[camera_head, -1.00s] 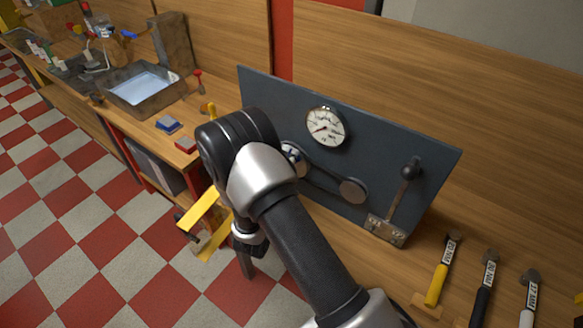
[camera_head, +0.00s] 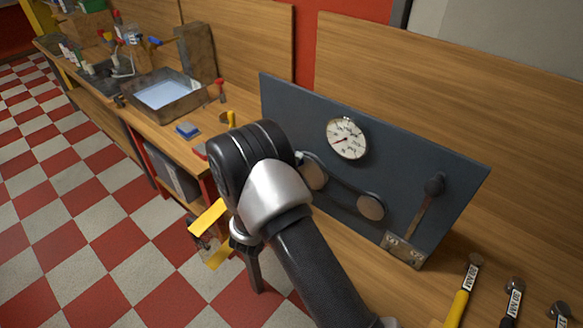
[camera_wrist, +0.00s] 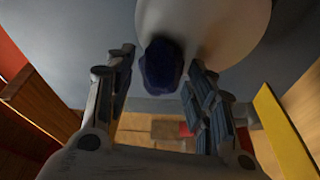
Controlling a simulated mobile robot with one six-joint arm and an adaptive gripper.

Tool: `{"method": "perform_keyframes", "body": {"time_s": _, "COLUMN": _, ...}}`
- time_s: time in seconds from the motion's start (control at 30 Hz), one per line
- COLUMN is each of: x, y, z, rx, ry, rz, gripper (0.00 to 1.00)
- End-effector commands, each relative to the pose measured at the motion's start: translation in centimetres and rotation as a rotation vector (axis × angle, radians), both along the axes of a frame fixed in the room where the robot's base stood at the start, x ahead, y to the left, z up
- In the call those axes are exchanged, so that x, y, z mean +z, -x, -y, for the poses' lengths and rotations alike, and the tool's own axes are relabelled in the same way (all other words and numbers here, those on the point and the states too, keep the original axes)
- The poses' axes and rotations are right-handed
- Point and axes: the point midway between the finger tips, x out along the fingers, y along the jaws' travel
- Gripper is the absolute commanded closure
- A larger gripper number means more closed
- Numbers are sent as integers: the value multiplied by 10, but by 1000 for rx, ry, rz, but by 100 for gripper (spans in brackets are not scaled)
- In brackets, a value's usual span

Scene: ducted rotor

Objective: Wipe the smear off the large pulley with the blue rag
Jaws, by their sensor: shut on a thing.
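In the wrist view my gripper (camera_wrist: 159,60) is shut on the dark blue rag (camera_wrist: 160,68), a bunched lump between the fingertips. The rag overlaps the lower edge of a large pale disc, the large pulley (camera_wrist: 222,28); I cannot tell whether they touch. No smear can be made out on the part of the disc that shows. In the head view the large pulley (camera_head: 315,174) is partly hidden behind my arm, on a dark upright panel (camera_head: 290,110). My gripper and the rag are hidden there.
A belt runs to a smaller pulley (camera_head: 371,206). A gauge (camera_head: 347,139) and a lever (camera_head: 424,207) are on the panel. A water tray (camera_head: 195,98) and a blue block (camera_head: 187,130) stand on the left bench. A yellow bar (camera_wrist: 283,130) flanks my gripper.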

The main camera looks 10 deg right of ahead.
Motion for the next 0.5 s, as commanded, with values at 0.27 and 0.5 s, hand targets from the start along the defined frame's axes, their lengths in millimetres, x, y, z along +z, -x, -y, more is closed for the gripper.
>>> {"method": "perform_keyframes", "body": {"time_s": 0.27, "x": -1, "y": 7, "z": -12, "rx": 4, "ry": 1, "rz": -1, "gripper": 69}}
{"method": "perform_keyframes", "body": {"time_s": 0.5, "x": 0, "y": 22, "z": -31, "rx": 3, "ry": 1, "rz": 0, "gripper": 69}}
